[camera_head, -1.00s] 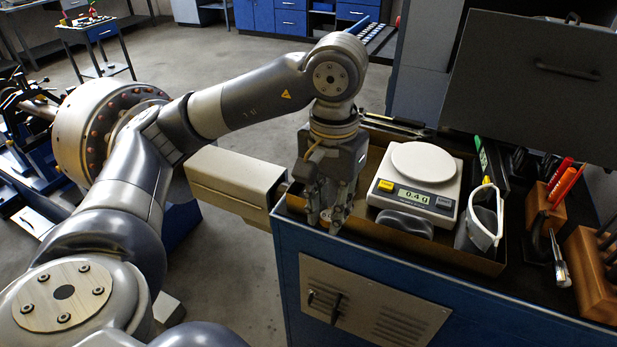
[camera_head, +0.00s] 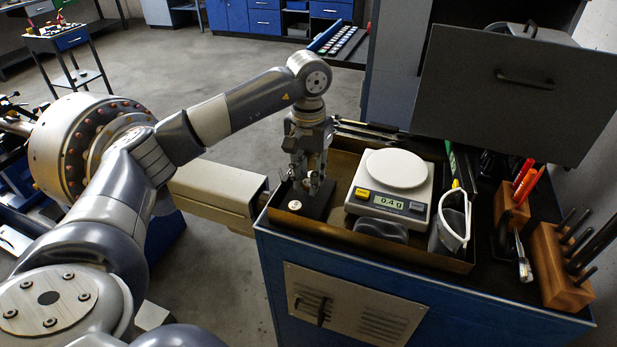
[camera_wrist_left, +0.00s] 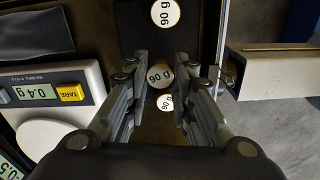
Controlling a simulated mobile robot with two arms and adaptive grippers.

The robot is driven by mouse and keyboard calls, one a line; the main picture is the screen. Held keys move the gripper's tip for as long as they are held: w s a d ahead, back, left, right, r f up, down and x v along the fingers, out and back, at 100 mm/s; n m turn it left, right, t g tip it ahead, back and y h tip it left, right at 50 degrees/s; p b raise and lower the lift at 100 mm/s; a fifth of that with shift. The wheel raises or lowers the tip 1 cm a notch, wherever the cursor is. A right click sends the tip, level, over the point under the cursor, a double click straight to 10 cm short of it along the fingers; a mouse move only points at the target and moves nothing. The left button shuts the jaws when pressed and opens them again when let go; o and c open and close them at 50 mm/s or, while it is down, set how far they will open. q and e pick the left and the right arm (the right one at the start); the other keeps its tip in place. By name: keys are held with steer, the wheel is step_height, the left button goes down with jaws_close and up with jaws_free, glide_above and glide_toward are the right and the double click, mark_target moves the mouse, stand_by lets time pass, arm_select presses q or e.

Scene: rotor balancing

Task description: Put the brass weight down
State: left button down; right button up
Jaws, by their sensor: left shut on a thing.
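My left gripper (camera_head: 312,187) points down over the left end of the brown tray (camera_head: 415,257), beside the scale. In the left wrist view its fingers (camera_wrist_left: 163,82) are shut on a brass weight (camera_wrist_left: 160,77) with a white "90 g" label. In the head view the fingers mostly hide this weight. Whether its base touches the surface below, I cannot tell. Another white-topped weight (camera_head: 295,205) stands on a black pad (camera_head: 318,206); it also shows in the wrist view (camera_wrist_left: 165,13). A third labelled weight (camera_wrist_left: 165,102) shows between the fingers. My right gripper is out of view.
The scale (camera_head: 397,170) reads about 0.4 g, with an empty pan. A dark rounded object (camera_head: 380,229) lies in front of it. Wooden tool blocks (camera_head: 560,265) are farther right. A beige beam (camera_head: 215,190) lies left of the cabinet.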

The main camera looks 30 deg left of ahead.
mark_target(308, 182)
arm_select(q)
steer(key=shift+f, duration=0.8)
steer(key=shift+f, duration=0.15)
steer(key=c, duration=1.4)
jaws_free()
steer(key=shift+o, duration=0.2)
step_height(308, 182, up, 8)
steer(key=shift+f+b, duration=0.25)
steer(key=shift+b, duration=0.7)
steer(key=shift+r+p, duration=0.45)
steer(key=shift+r, duration=2)
